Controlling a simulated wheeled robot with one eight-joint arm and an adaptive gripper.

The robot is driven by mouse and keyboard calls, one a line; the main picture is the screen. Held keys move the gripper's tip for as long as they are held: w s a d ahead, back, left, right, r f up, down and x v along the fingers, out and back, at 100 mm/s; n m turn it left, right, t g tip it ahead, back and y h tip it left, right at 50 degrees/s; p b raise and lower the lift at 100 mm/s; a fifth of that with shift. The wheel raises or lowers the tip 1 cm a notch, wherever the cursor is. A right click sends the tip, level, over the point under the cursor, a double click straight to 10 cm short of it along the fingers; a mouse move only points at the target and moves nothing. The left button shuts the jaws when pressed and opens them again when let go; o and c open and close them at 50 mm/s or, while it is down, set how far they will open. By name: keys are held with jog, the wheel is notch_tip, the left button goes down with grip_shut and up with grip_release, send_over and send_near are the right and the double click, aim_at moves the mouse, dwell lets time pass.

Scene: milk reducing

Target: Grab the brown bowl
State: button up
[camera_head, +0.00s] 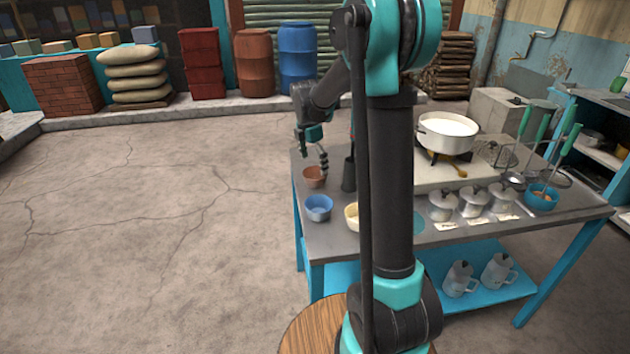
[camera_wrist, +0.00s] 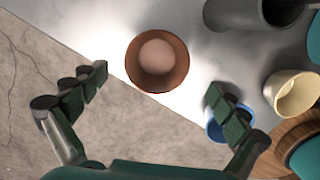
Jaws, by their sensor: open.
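The brown bowl (camera_head: 314,178) stands upright near the left edge of the metal table in the head view. In the wrist view the brown bowl (camera_wrist: 141,75) shows from above, with a round pale brown thing (camera_wrist: 157,57) inside it, perhaps an egg. My gripper (camera_head: 312,150) is just above the bowl in the head view. In the wrist view my gripper (camera_wrist: 160,83) has its two green-padded fingers spread wide, with nothing between the pads. The bowl lies ahead of the fingertips, and I see no contact.
A blue bowl (camera_head: 318,208) and a cream bowl (camera_head: 351,217) stand nearby on the table (camera_head: 335,246). A dark grey cup (camera_head: 348,175) stands right of the brown bowl. A white pot (camera_head: 447,133) and several lidded jars are further right. The floor left of the table is clear.

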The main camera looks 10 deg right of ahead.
aim_at(315, 176)
jog(key=shift+w+d+f, duration=0.1)
jog(key=shift+f, duration=0.85)
jog(key=shift+w+d+f, duration=0.1)
jog(key=shift+w+f, duration=0.05)
jog(key=shift+f, duration=0.85)
jog(key=shift+w+d+f, duration=0.1)
jog(key=shift+f, duration=0.85)
jog(key=c, duration=1.4)
